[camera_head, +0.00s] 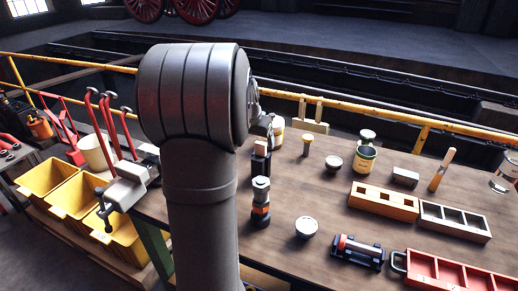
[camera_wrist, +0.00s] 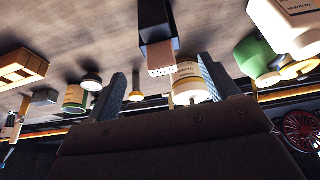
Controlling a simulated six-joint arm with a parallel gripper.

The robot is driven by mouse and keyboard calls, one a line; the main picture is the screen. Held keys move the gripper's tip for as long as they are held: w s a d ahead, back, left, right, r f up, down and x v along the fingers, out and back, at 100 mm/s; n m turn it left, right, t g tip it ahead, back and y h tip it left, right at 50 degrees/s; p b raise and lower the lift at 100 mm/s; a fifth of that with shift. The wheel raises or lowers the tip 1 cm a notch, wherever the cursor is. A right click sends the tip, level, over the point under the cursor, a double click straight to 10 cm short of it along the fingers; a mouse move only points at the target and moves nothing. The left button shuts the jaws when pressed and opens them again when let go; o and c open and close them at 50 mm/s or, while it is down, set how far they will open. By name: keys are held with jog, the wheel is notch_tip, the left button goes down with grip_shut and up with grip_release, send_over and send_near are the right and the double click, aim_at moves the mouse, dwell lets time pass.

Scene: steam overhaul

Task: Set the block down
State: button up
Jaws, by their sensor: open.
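A pale wooden block (camera_wrist: 160,58) with dark lettering is in the wrist view, at the end of a black block or stand (camera_wrist: 156,22). In the head view the pale block (camera_head: 261,147) sits on top of the dark upright stand (camera_head: 259,166), just right of my arm. My gripper (camera_wrist: 165,85) is open, its two dark fingers spread to either side of the block. I cannot tell whether a finger touches it. In the head view my own arm hides most of the gripper.
The bench (camera_head: 320,190) holds a grey and orange cylinder (camera_head: 261,200), a white-topped round piece (camera_head: 306,227), a cream tin (camera_head: 364,160), a wooden tray (camera_head: 383,203) and a red tray (camera_head: 455,275). Yellow bins (camera_head: 85,195) and a vise (camera_head: 128,190) stand left. Bare bench lies between items.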

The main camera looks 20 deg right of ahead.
aim_at(260, 144)
jog(key=shift+v, duration=2.1)
jog(key=x, duration=1.1)
jog(key=shift+d+f, duration=0.15)
jog(key=shift+f, duration=0.25)
jog(key=shift+w+d+r, duration=0.1)
jog(key=shift+w, duration=0.1)
jog(key=shift+r, duration=1.35)
jog(key=shift+s, duration=0.1)
